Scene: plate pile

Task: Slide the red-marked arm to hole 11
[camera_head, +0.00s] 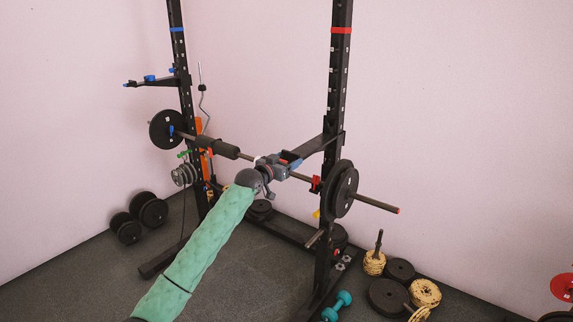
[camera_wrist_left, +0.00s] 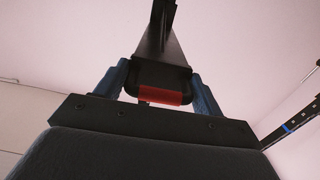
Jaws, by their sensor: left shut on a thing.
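The red-marked arm (camera_head: 318,144) is a black safety arm on the right upright (camera_head: 339,92), which has a red band near its top. The arm sticks out to the left from the upright, above the barbell (camera_head: 372,203). My left gripper (camera_head: 294,164) is shut on its free end. In the left wrist view the two blue fingers (camera_wrist_left: 160,90) stand on either side of the black arm (camera_wrist_left: 160,58), and its red end mark (camera_wrist_left: 160,96) shows between them. Hole numbers are too small to read. My right gripper is in neither view.
The blue-marked arm (camera_head: 160,81) is higher on the left upright (camera_head: 179,50). The barbell carries black plates (camera_head: 341,189) on the right. Dumbbells (camera_head: 140,217), a teal dumbbell (camera_head: 338,306) and loose plates (camera_head: 388,297) lie on the floor.

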